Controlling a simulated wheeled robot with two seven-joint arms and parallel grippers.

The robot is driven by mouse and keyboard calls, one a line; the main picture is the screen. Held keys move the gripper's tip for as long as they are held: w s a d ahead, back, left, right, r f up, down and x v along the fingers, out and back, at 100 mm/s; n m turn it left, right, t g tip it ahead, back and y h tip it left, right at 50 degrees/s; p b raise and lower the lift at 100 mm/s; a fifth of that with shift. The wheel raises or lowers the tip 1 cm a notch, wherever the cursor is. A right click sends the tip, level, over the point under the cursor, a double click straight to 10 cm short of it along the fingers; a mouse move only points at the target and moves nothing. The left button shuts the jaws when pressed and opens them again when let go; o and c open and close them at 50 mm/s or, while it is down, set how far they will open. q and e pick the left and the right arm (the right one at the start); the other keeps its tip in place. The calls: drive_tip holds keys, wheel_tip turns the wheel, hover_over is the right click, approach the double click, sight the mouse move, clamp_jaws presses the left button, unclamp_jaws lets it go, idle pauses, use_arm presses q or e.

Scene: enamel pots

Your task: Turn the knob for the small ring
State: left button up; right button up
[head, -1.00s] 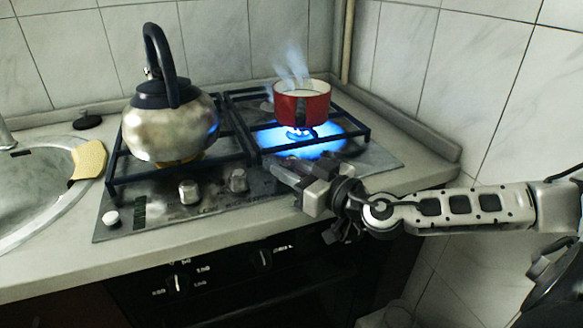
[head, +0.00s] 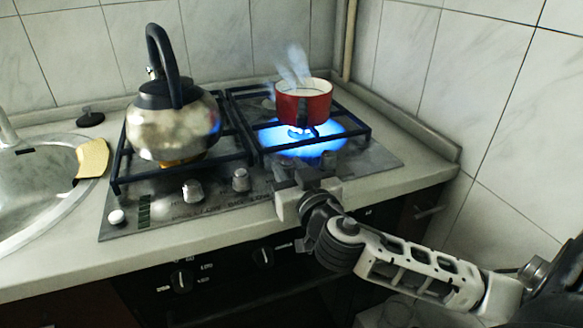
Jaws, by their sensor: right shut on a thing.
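My right gripper (head: 301,178) is at the front right of the gas hob (head: 170,222), at the row of knobs. It is shut on a knob there, which its fingers and body hide. Two silver knobs show to its left, one at the middle (head: 240,180) and one farther left (head: 193,191). A blue flame (head: 318,143) burns on the ring under the red pot (head: 304,106), and steam rises from the pot. My left gripper is not in view.
A steel kettle (head: 172,128) stands on the left grate with an orange glow beneath it. A small white button (head: 116,216) is at the hob's left corner. A sink (head: 35,190) with a yellow sponge (head: 93,158) is at the left. Tiled walls stand behind and right.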

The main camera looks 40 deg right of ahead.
drive_tip(key=m+h, duration=0.1)
drive_tip(key=m+g+h+b, duration=0.1)
drive_tip(key=h, duration=0.1)
drive_tip(key=m+h+b, duration=0.1)
drive_tip(key=shift+w+a+f+g+h, duration=0.1)
drive_tip(key=shift+a+g+h, duration=0.15)
drive_tip(key=shift+g+h, duration=0.15)
drive_tip(key=shift+m+g+h+b, duration=0.3)
drive_tip(key=shift+m+g+h, duration=0.1)
drive_tip(key=shift+m+h, duration=0.2)
drive_tip(key=o, duration=1)
drive_tip(key=shift+a, duration=0.1)
drive_tip(key=b+v, duration=0.1)
drive_tip(key=v, duration=0.5)
drive_tip(key=shift+a, duration=0.1)
drive_tip(key=shift+s+a, duration=0.3)
drive_tip(key=shift+s, duration=0.25)
